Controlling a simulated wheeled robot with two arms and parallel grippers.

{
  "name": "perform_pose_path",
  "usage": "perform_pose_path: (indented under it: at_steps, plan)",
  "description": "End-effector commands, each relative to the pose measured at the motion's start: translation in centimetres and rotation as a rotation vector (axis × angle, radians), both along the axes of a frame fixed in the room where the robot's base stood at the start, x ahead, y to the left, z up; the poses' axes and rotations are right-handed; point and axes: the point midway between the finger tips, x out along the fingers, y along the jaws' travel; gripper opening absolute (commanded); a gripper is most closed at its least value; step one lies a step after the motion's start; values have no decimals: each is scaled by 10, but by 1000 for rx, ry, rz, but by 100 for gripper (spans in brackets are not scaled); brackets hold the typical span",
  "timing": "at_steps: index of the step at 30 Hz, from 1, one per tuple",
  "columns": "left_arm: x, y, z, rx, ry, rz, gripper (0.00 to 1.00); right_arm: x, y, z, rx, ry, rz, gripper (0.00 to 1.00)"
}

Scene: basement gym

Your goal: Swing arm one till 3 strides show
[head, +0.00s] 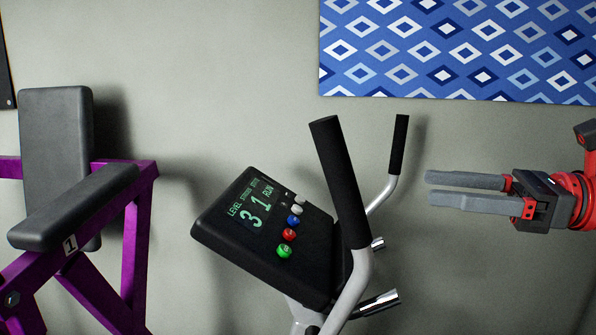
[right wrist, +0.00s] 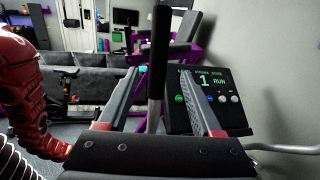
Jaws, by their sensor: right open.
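The exercise machine's console (head: 270,240) shows 3 under level, 1 under stride and RUN under state. It has two swing arms with black grips: a nearer, larger-looking one (head: 341,180) in front of the console and a farther one (head: 398,145) to its right. I see no number on either. My right gripper (head: 428,187) is open and empty, its fingers pointing left, a little right of the farther grip and apart from it. In the right wrist view a black grip (right wrist: 159,45) stands upright ahead, between the fingers in the picture. My left gripper is out of view.
A purple-framed machine (head: 142,230) with black pads and a label 1 stands at the left. Several coloured buttons (head: 289,235) line the console. Short metal pegs (head: 376,304) stick out below the arms. The wall is behind, with a blue patterned panel (head: 460,50).

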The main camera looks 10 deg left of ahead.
Motion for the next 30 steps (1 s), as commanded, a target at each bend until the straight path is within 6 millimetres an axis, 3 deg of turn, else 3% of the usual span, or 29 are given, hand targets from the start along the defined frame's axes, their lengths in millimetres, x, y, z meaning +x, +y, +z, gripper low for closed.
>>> perform_pose_path:
  at_steps: [18,24,30]
  plan:
    - [0,0,60,0,0,0,67,23,133,4,-1,2,8,67]
    - [0,0,69,0,0,0,67,28,157,1,-3,3,6,67]
    - [0,0,70,0,0,0,67,30,164,-1,-2,-1,4,67]
